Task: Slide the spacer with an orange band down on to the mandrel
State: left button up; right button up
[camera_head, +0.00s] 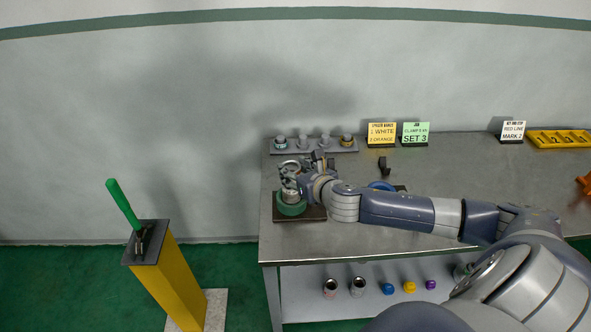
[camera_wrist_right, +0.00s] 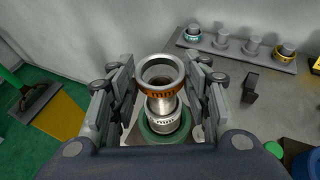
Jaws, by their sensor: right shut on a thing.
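The spacer with an orange band (camera_wrist_right: 160,90) is an upright metal ring between the fingers of my right gripper (camera_wrist_right: 160,88) in the right wrist view. The gripper is shut on it. Directly below it stands the silver mandrel (camera_wrist_right: 161,105), with a wider pale metal ring (camera_wrist_right: 165,119) lower down and a green round base (camera_wrist_right: 168,136). The spacer lines up over the mandrel; I cannot tell whether its lower edge surrounds the tip. In the head view my right gripper (camera_head: 291,180) is above the green base (camera_head: 291,208) and hides most of the spacer. My left gripper is not in view.
A rack (camera_head: 345,147) behind holds a teal-banded spacer (camera_wrist_right: 193,33), a yellow-banded spacer (camera_wrist_right: 286,51) and bare pegs between them. A small black block (camera_head: 383,165) and a blue round part (camera_head: 381,186) are to the right. A yellow pedestal (camera_head: 180,280) with a green lever stands left of the bench.

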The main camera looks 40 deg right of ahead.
jog(key=shift+p, duration=0.7)
dwell(0.7)
jog(key=shift+f+b, duration=1.6)
jog(key=shift+f, duration=0.95)
jog(key=o, duration=1.1)
jog(key=shift+c, duration=0.2)
jog(key=shift+s, duration=0.15)
jog(key=v, duration=1.1)
jog(key=shift+s+r, duration=0.2)
jog(key=shift+s, duration=0.1)
